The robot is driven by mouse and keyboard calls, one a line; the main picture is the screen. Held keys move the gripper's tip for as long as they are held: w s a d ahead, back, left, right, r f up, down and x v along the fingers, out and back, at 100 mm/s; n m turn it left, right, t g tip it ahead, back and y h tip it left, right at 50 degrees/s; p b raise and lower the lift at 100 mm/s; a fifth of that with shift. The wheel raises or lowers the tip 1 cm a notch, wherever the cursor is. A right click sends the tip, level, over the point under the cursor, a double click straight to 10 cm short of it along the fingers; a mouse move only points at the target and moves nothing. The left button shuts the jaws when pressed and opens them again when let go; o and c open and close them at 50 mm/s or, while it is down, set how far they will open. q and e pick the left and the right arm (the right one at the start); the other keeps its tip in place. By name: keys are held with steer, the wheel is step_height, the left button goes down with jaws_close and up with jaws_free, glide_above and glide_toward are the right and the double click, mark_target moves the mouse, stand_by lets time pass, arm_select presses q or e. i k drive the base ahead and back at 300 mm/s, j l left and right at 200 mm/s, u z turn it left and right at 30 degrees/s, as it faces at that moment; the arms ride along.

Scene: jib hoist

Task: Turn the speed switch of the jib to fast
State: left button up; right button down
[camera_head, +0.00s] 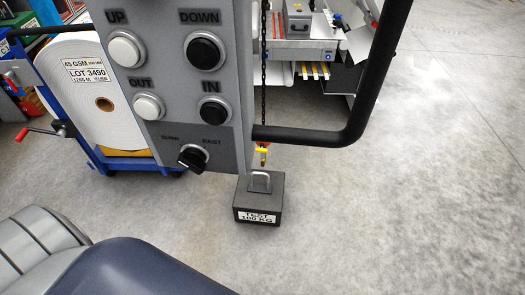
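The speed switch (193,158) is a black rotary knob at the bottom of the grey control panel (232,60). A blurred label, probably SLOW, is at its upper left, and FAST is at its upper right. I cannot tell for sure which label the knob points to. Above it are a white UP button (126,49), a black DOWN button (205,51), a white OUT button (148,106) and a black IN button (214,110). Neither of my grippers shows in this view, and nothing touches the switch.
A black tubular handle (372,95) loops out from the panel's right side. A chain with a hook (263,150) hangs behind, above a dark test weight (258,203) on the floor. A blue cart with a white paper roll (80,95) stands left. Open floor lies right.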

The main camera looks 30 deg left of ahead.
mark_target(192, 159)
steer(key=k+j+u, duration=0.2)
steer(key=k, duration=0.35)
steer(key=k+j+u, duration=0.15)
steer(key=k+j, duration=0.2)
steer(key=k, duration=0.15)
